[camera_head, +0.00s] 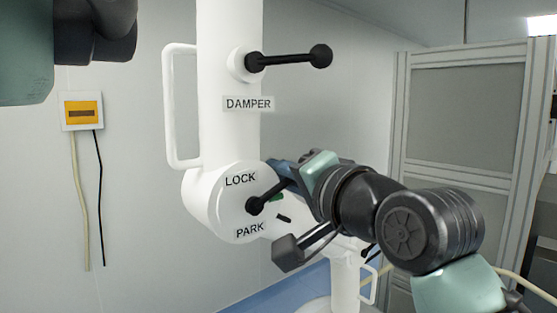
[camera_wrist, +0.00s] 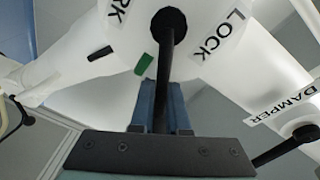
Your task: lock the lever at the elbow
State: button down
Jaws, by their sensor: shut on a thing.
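The elbow (camera_head: 222,213) is a round white joint with a LOCK label (camera_head: 240,179) above and a PARK label (camera_head: 250,229) below. Its black lever (camera_head: 268,197) runs from a dark hub up and right into my gripper (camera_head: 286,176). In the wrist view the lever (camera_wrist: 165,75) passes between the blue fingers of my gripper (camera_wrist: 160,108), which is shut on it. The lever's outer end is hidden by my gripper. A green mark (camera_wrist: 143,64) lies just left of the lever, and a black mark (camera_wrist: 99,53) lies further left.
A second black lever (camera_head: 290,58) with a ball end sticks out at the DAMPER label (camera_head: 248,103) above. A white handle (camera_head: 168,105) loops off the column's left side. A grey framed panel (camera_head: 465,120) stands at right. A yellow wall box (camera_head: 82,111) hangs left.

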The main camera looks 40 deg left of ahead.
jog(key=shift+w+f+m, duration=0.15)
jog(key=shift+f+m, duration=0.2)
jog(key=shift+m, duration=0.25)
jog(key=c, duration=1.2)
grip_release()
jog(key=shift+d, duration=0.1)
jog(key=b+v, duration=0.5)
jog(key=v, duration=0.8)
jog(key=shift+w, duration=0.1)
